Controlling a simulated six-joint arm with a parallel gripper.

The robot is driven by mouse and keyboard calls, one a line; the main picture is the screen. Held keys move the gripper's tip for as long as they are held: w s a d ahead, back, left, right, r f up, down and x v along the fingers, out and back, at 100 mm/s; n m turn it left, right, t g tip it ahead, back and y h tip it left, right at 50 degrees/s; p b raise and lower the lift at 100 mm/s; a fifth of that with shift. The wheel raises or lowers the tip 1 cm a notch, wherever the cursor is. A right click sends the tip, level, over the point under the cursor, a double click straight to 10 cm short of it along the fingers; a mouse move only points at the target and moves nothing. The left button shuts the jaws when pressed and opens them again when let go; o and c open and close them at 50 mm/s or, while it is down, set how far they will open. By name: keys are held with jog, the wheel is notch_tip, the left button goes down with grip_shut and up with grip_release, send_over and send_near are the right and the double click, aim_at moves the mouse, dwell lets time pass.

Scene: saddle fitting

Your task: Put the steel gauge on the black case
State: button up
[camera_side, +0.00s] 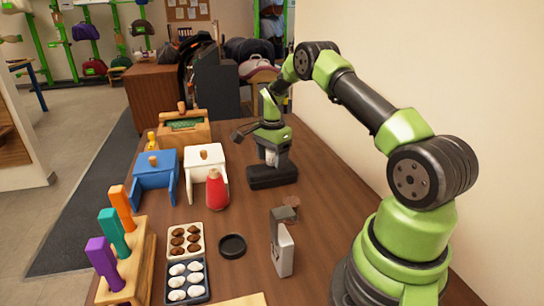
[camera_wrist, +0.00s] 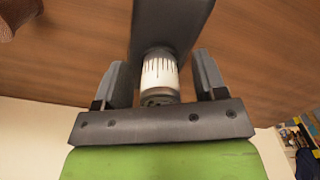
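The steel gauge (camera_wrist: 160,76), a short cylinder with a white band of dark tick marks, is between the two fingers of my gripper (camera_wrist: 163,80) in the wrist view. A gap shows on each side of it, so the fingers stand open around it without gripping. Its far end meets the black case (camera_wrist: 172,22), and it appears to stand on it. In the side view the black case (camera_side: 272,178) lies on the table at the back right, with my gripper (camera_side: 272,150) pointing down just above it. The gauge (camera_side: 271,158) shows there only as a small pale patch, mostly hidden.
A red bottle (camera_side: 217,190), a white box (camera_side: 205,160) and a blue box (camera_side: 155,175) stand left of the case. Trays (camera_side: 186,282), a round black dish (camera_side: 232,246) and a grey metal object (camera_side: 283,250) are in front. Table between is clear.

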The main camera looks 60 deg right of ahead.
notch_tip(320, 180, up, 12)
jog(key=shift+f, duration=0.15)
jog(key=s+a+r+n+t, duration=0.3)
jog(key=a+r+n, duration=0.4)
jog(key=a+r, duration=0.65)
jog(key=s+a+n+t+y, duration=0.2)
jog(key=s+a+n+t, duration=0.2)
jog(key=s+a+n, duration=0.6)
jog(key=s+a, duration=0.3)
jog(key=s, duration=0.4)
jog(key=shift+n, duration=0.3)
